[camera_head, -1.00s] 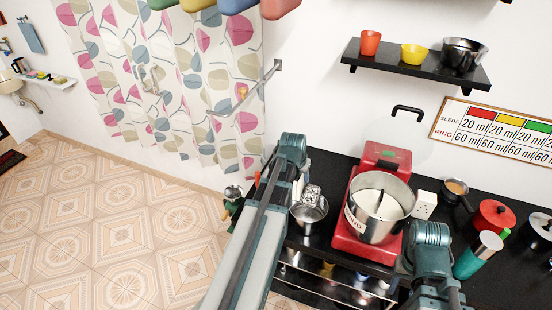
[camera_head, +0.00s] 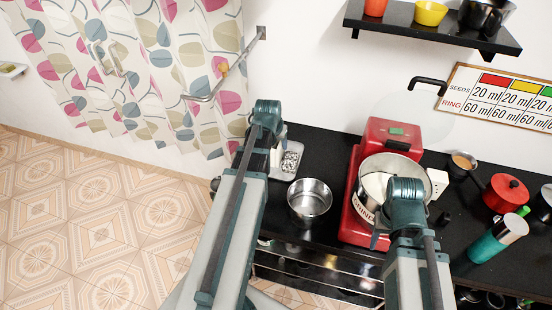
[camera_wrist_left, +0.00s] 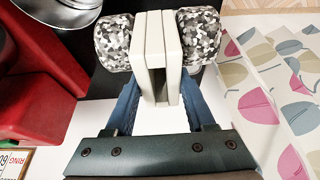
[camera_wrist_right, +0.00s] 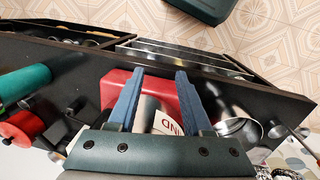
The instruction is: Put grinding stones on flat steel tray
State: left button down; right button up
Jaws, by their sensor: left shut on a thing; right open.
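The grinding stones are two speckled grey blocks with a cream holder between them. In the left wrist view they flank the holder (camera_wrist_left: 158,50), one at the left (camera_wrist_left: 114,42) and one at the right (camera_wrist_left: 198,35). My left gripper (camera_wrist_left: 158,95) is shut on this holder. In the head view one speckled stone (camera_head: 291,160) shows beside my left gripper (camera_head: 272,155), over the flat steel tray (camera_head: 284,175). I cannot tell whether it touches the tray, which my arm partly hides. My right gripper (camera_wrist_right: 158,78) is open and empty by the grinder's drum.
The red grinder (camera_head: 358,235) with its steel drum (camera_head: 375,170) stands right of a steel bowl (camera_head: 310,200). A red pot (camera_head: 506,193) and a green bottle (camera_head: 490,243) stand at the right. A wall shelf (camera_head: 425,30) hangs above. The curtain (camera_head: 175,85) is at the left.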

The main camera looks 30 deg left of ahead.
jog(key=shift+w+a+f+b, duration=0.1)
jog(key=shift+f+b, duration=0.2)
jog(key=shift+f, duration=0.15)
jog(key=shift+w+a+f+b, duration=0.1)
jog(key=shift+f+b, duration=0.15)
jog(key=shift+f, duration=0.2)
jog(key=o, duration=0.5)
jog(key=shift+c, duration=0.2)
pick_arm(q)
jog(key=w+a+f, duration=0.1)
jog(key=w+a, duration=0.5)
jog(key=w, duration=0.4)
pick_arm(e)
jog(key=shift+o, duration=0.8)
jog(key=shift+r+p, duration=0.3)
jog(key=shift+r, duration=0.05)
pick_arm(q)
notch_tip(320, 180, down, 6)
jog(key=b, duration=0.6)
jog(key=shift+f, duration=0.25)
pick_arm(e)
notch_tip(320, 180, down, 6)
jog(key=shift+f, duration=0.2)
